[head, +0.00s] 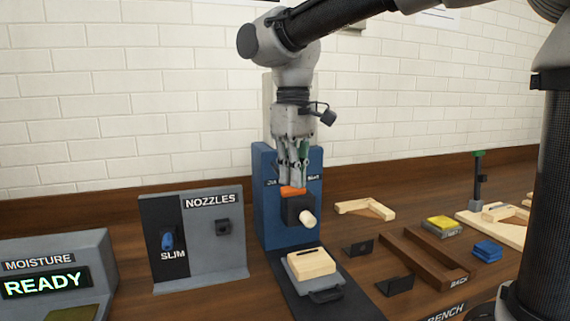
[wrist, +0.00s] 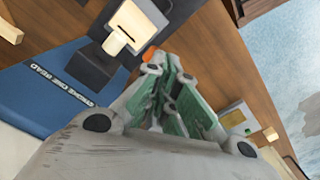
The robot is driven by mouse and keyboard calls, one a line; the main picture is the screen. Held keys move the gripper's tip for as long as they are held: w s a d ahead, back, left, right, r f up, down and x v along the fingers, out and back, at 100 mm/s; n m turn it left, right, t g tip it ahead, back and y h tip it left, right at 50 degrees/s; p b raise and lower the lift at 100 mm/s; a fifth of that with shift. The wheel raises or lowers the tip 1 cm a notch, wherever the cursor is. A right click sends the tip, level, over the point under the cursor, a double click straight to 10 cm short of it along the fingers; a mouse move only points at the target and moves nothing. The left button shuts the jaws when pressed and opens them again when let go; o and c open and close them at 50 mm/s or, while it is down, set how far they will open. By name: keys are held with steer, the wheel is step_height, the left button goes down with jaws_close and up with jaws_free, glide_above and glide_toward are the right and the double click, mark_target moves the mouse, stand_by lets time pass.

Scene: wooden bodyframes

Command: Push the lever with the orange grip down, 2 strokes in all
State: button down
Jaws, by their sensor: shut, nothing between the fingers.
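The lever's orange grip (head: 293,190) shows just under my gripper (head: 293,183) in the head view, in front of the blue station (head: 268,225). My gripper is shut and empty, pointing down, with its fingertips at or just above the grip; I cannot tell whether they touch. A small piece of the orange grip (wrist: 149,54) shows past my gripper (wrist: 170,65) in the wrist view. Below the grip is a dark block (head: 295,211) with a pale cylinder (head: 307,218). The rest of the lever is hidden behind my fingers.
A pale wooden block (head: 311,264) lies on the station's base below. To the left stand the NOZZLES panel (head: 215,245) and a MOISTURE display (head: 50,285) reading READY. To the right are a brown wooden frame (head: 430,262), a yellow block (head: 444,223) and blue pieces (head: 487,250).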

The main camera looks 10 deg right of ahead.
steer(key=shift+r, duration=3.3)
steer(key=shift+f, duration=3.45)
steer(key=shift+r, duration=3.45)
step_height(320, 180, up, 5)
